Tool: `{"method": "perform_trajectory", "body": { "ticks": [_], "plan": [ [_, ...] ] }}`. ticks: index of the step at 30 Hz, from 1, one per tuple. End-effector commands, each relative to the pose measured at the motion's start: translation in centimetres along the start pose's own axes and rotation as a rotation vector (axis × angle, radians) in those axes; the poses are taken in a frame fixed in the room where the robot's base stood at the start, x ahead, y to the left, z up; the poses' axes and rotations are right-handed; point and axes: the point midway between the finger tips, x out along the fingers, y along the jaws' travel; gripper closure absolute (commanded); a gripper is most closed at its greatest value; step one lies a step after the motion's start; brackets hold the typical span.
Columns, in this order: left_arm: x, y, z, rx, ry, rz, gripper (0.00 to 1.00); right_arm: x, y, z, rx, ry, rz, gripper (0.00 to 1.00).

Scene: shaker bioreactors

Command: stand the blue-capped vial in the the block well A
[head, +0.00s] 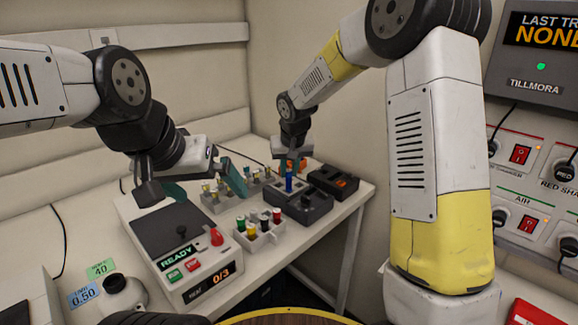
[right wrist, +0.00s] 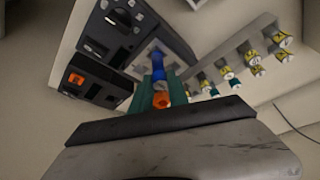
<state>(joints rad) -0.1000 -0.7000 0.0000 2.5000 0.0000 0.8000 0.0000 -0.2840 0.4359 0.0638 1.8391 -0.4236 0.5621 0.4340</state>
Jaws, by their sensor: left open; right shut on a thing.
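The blue-capped vial (head: 289,183) shows as a narrow blue piece over the pale plate of the block (head: 315,208). It also shows at the teal fingertips in the right wrist view (right wrist: 157,64). My right gripper (head: 291,163) is shut on it above the block, with an orange piece (right wrist: 162,99) by the fingers. I cannot tell whether the vial's lower end is in a well. The well letters are too small to read. My left gripper (head: 203,180) is open and empty, its teal fingers apart above the bench, left of the vial rack.
A rack of several vials (head: 215,203) stands left of the block. A smaller rack with coloured caps (head: 260,238) is in front. A shaker unit with a READY display (head: 180,250) is at left. A dark box with an orange light (head: 334,182) stands behind the block at right.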

Motion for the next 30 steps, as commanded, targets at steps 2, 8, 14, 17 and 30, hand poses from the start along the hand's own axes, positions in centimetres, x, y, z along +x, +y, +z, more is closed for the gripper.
{"method": "perform_trajectory", "body": {
  "ticks": [2, 8, 14, 17, 30],
  "plan": [
    [0.00, 0.00, 0.00, 0.000, 0.000, 0.000, 0.02, 0.13, -0.01, 0.07, 0.000, 0.000, 0.000, 1.00],
    [0.00, 0.00, 0.00, 0.000, 0.000, 0.000, 0.02, 0.40, 0.00, 0.19, 0.000, -0.001, 0.000, 1.00],
    [0.00, 0.00, 0.00, 0.000, 0.000, 0.000, 0.02, 0.66, 0.01, 0.30, 0.000, -0.001, 0.001, 1.00],
    [0.00, 0.00, 0.00, 0.000, 0.000, 0.000, 0.02, 0.74, 0.01, 0.32, 0.000, 0.000, 0.001, 1.00],
    [0.00, 0.00, 0.00, 0.000, 0.000, 0.000, 0.02, 0.77, 0.02, 0.33, 0.000, 0.000, 0.000, 1.00]
  ]
}}
